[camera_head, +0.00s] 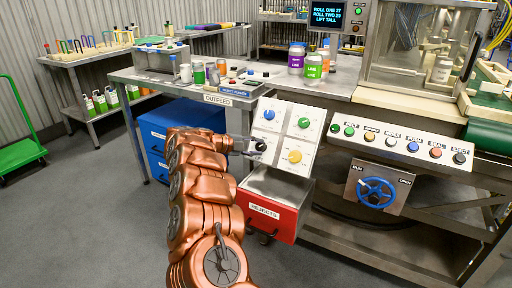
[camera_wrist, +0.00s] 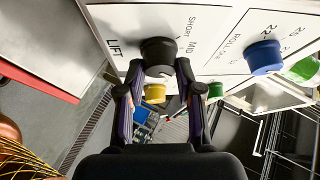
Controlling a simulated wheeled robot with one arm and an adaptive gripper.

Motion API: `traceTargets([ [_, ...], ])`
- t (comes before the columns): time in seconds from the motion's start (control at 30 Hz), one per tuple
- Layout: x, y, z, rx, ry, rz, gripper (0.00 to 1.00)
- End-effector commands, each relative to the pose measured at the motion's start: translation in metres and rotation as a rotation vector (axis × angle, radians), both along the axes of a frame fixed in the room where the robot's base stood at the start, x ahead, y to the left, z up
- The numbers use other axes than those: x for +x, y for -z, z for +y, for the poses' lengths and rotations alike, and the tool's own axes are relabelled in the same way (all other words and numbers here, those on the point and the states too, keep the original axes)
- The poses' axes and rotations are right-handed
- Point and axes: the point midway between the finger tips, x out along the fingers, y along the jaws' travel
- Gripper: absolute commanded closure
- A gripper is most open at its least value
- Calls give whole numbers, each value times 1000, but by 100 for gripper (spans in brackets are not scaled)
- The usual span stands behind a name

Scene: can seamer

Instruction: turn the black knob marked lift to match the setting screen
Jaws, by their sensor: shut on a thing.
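The black lift knob (camera_head: 261,146) is at the lower left of a white sloped panel (camera_head: 284,146). In the wrist view the knob (camera_wrist: 158,50) is near the top middle, beside the printed words LIFT, SHORT and MID; I cannot make out its pointer. My gripper (camera_head: 250,145) comes from the left and is shut on the knob. In the wrist view my gripper's fingers (camera_wrist: 157,72) sit at both sides of it. The setting screen (camera_head: 327,15) reads ROLL ONE 27, ROLL TWO 23, LIFT TALL.
Blue (camera_head: 268,114), green (camera_head: 304,122) and yellow (camera_head: 295,156) knobs share the panel. A red rejects bin (camera_head: 268,215) is just below. A blue cabinet (camera_head: 170,128) stands left of it. Push buttons and a blue wheel (camera_head: 374,191) are to the right.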

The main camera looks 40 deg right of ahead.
Motion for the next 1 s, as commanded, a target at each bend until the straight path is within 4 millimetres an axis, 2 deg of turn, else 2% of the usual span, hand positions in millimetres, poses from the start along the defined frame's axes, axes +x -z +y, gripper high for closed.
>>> traceTargets([
  [0.4, 0, 0, 0, 2, 4, -6, 100],
  [0.43, 0, 0, 0, 2, 4, -6, 63],
  [0.6, 0, 0, 0, 2, 4, -6, 45],
  [0.67, 0, 0, 0, 1, 4, -4, 39],
  [1.0, 0, -1, 2, 2, 3, -5, 39],
])
